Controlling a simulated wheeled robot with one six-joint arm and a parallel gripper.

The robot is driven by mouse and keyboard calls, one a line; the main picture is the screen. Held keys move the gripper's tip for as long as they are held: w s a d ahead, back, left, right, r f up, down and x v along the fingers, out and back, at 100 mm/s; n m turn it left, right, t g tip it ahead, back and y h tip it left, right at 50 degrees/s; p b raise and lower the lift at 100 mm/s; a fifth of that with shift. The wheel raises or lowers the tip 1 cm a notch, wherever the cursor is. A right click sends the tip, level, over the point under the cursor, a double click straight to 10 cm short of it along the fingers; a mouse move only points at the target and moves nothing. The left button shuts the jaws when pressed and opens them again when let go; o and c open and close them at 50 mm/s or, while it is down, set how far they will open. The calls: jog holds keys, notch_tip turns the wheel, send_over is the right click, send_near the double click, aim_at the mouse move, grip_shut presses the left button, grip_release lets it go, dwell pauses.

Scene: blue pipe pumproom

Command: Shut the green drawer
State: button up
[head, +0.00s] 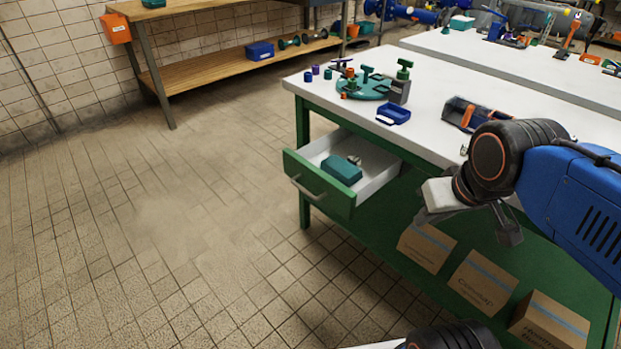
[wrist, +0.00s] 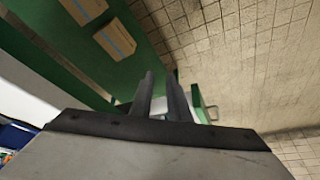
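The green drawer (head: 318,186) is pulled out from the left end of the green workbench. The drawer's green front (wrist: 199,104) is partly hidden behind the fingers there.
The white benchtop (head: 440,135) carries a teal round fixture (head: 362,88), a blue tray (head: 394,113) and a toolbox (head: 467,113). Cardboard boxes (head: 483,281) stand on the lower green shelf. A wooden bench (head: 215,68) stands at the back. The tiled floor left of the drawer is clear.

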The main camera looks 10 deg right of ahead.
jog(key=w+a+r+n, duration=0.1)
jog(key=w+a+n, duration=0.1)
jog(key=w, duration=0.1)
jog(key=w+a+r+n+g, duration=0.1)
jog(key=w+r+n, duration=0.1)
jog(key=w+n, duration=0.1)
jog(key=w+a+r+n, duration=0.2)
jog(key=w+n, duration=0.1)
jog(key=shift+w+a+g+h, duration=0.3)
grip_shut()
jog(key=w+a+r+n, duration=0.2)
jog(key=w+a+n, duration=0.4)
jog(key=w+a, duration=0.1)
jog(key=n+h, duration=0.3)
jog(key=n, duration=0.8)
send_near(286, 155)
jog(key=s+a+r, duration=0.3)
jog(key=s, duration=0.3)
jog(key=shift+g, duration=0.3)
jog(key=shift+w+d+f, duration=0.8)
jog(key=shift+d+f, duration=0.15)
jog(key=shift+f, duration=0.55)
jog(key=shift+w+d+f, duration=0.75)
jog(key=shift+d+f, duration=0.25)
jog(key=shift+f, duration=0.5)
jog(key=shift+w+d+f, duration=0.8)
jog(key=shift+d+f, duration=0.15)
jog(key=shift+f, duration=0.55)
